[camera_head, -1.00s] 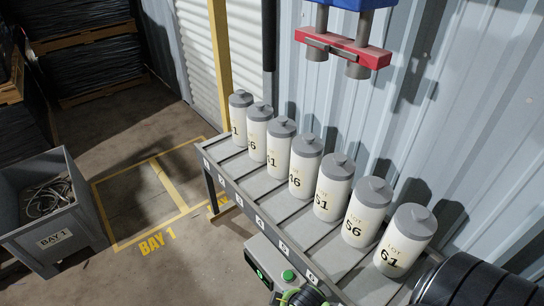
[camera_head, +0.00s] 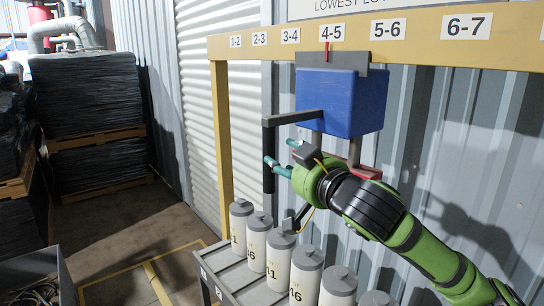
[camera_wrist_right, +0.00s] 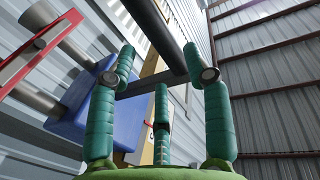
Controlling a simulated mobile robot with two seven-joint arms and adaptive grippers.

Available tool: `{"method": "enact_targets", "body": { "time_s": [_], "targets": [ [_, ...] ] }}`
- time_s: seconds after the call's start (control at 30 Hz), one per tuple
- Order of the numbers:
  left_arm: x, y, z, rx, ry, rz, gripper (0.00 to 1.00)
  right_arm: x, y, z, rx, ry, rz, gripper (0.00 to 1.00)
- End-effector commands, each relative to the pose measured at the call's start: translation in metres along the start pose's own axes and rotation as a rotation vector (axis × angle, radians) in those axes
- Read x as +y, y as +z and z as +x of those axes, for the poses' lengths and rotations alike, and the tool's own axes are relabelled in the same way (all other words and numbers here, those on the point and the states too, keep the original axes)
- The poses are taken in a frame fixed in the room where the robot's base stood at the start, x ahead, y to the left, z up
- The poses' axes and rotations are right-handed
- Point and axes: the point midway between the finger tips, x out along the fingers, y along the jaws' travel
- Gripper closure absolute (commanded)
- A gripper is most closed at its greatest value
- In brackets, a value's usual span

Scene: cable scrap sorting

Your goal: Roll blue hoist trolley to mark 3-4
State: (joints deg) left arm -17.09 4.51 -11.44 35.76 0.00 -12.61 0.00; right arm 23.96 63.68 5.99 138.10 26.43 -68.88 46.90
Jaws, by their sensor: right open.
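The blue hoist trolley (camera_head: 342,103) hangs under the yellow beam (camera_head: 235,46), and its red pointer (camera_head: 327,52) is at mark 4-5 (camera_head: 332,31). Mark 3-4 (camera_head: 290,36) is one label to the left. A grey arm (camera_head: 297,116) runs left from the trolley to a black upright handle bar (camera_head: 268,150). My right gripper (camera_head: 280,165) is open, with its teal fingers close to that bar. In the right wrist view the bar (camera_wrist_right: 158,30) passes between the outer fingertips; whether they touch it, I cannot tell. My left gripper is out of view.
Several white lot canisters (camera_head: 279,258) with grey lids stand in a row on the sloped rack (camera_head: 230,272) below. The red crossbar (camera_wrist_right: 38,50) under the trolley shows in the right wrist view. Wrapped pallet stacks (camera_head: 88,95) stand at the left, with open floor in front.

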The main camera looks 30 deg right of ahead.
Motion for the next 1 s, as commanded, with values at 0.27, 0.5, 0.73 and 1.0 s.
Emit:
{"method": "enact_targets", "body": {
  "time_s": [0.27,0.5,0.73,1.0],
  "targets": [
    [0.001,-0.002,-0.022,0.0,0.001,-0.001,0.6,0.002,-0.015,0.031,0.016,0.0,0.011,0.5],
    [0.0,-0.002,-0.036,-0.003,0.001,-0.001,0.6,0.002,-0.012,0.062,0.015,0.002,0.008,0.5],
    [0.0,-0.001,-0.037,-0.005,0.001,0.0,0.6,0.002,-0.01,0.069,0.016,0.0,0.005,0.5],
    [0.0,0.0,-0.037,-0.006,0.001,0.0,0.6,0.002,-0.009,0.069,0.016,0.0,0.004,1.0]
  ]
}}
